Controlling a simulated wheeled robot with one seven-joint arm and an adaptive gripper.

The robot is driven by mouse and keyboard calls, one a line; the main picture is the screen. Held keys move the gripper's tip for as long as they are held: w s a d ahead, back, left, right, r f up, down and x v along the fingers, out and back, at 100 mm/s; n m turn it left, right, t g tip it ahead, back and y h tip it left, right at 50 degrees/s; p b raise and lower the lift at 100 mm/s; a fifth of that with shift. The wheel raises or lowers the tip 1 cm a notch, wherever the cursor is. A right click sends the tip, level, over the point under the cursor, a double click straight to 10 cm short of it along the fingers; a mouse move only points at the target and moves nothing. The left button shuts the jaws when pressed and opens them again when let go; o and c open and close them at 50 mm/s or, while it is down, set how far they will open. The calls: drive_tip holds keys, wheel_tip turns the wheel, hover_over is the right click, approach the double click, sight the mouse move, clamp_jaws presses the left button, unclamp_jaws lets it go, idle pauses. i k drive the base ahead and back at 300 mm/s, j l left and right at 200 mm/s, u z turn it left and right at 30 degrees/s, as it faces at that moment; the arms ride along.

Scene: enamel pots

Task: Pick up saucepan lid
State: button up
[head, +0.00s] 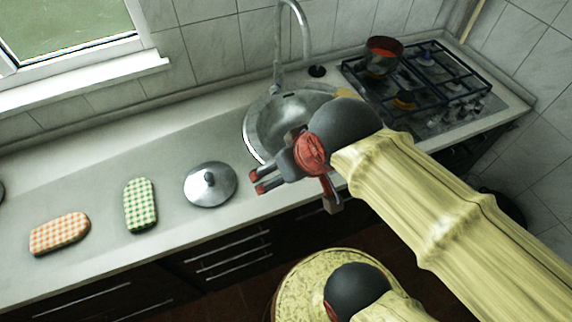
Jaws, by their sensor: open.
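The saucepan lid (217,190) is a round silver metal lid with a small dark knob at its centre. It lies flat on the grey counter, knob up, in the head view. My gripper (256,182) is open and empty just to the right of the lid, near the counter's front edge, with its fingers pointing left towards it. A gap shows between the fingertips and the lid's rim in the picture; the height of the fingers above the counter is hard to tell.
A green checked item (140,205) and an orange checked item (60,233) lie left of the lid. A round sink (254,131) with a tall tap (278,50) is behind my gripper. A red-rimmed pot (381,60) stands on the gas hob (450,75). Bare counter (180,155) lies behind the lid.

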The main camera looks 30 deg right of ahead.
sight(211, 184)
drive_tip(key=z, duration=1.5)
drive_tip(key=u, duration=1.95)
drive_tip(key=i+j+u, duration=0.35)
drive_tip(key=i+j, duration=0.2)
drive_tip(key=j, duration=0.15)
